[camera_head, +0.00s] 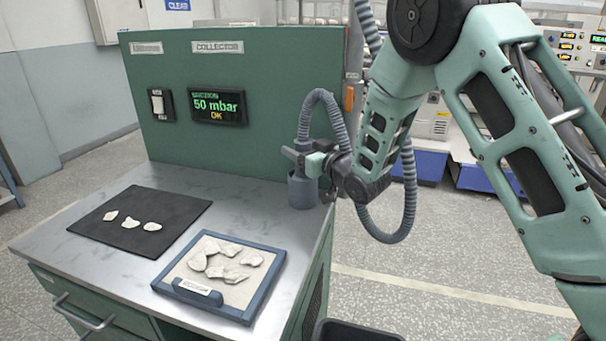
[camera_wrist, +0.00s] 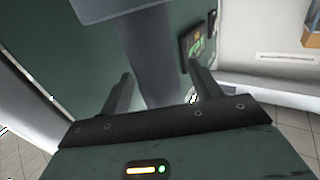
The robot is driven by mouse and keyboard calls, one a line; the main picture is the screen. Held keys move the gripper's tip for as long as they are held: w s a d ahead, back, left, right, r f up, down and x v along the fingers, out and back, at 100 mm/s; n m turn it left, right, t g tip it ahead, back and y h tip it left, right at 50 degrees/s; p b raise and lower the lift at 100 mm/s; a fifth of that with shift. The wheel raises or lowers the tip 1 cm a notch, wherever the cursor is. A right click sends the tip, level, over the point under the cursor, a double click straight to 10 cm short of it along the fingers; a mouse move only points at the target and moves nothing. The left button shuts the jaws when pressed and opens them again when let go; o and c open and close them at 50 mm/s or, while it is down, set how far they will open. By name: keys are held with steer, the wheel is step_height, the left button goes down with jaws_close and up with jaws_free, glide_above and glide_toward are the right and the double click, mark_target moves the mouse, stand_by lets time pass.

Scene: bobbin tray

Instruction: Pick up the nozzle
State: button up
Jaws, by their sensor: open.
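The nozzle (camera_head: 303,142) is the grey-blue end of a ribbed hose. It stands upright in a round grey-blue holder (camera_head: 302,192) at the table's right back corner. My gripper (camera_head: 297,156) is level with the nozzle, just above the holder. In the wrist view the two fingers of my gripper (camera_wrist: 163,82) are spread, one on each side of a thick grey-blue shaft, which looks like the nozzle (camera_wrist: 158,65). I cannot tell whether either finger touches it. The nozzle's lower end is hidden in the holder.
A green panel (camera_head: 270,70) with a pressure display (camera_head: 218,107) stands behind the table. The hose (camera_head: 410,190) loops down beside my arm. A dark mat (camera_head: 170,205) with pale pieces and a blue-framed tray (camera_head: 262,297) with several more lie on the metal table.

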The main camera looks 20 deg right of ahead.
jaws_close()
step_height(320, 180, up, 10)
steer(key=shift+f+b, duration=0.15)
steer(key=shift+b, duration=0.2)
step_height(320, 180, up, 4)
steer(key=shift+p, duration=0.95)
steer(key=shift+f, duration=0.1)
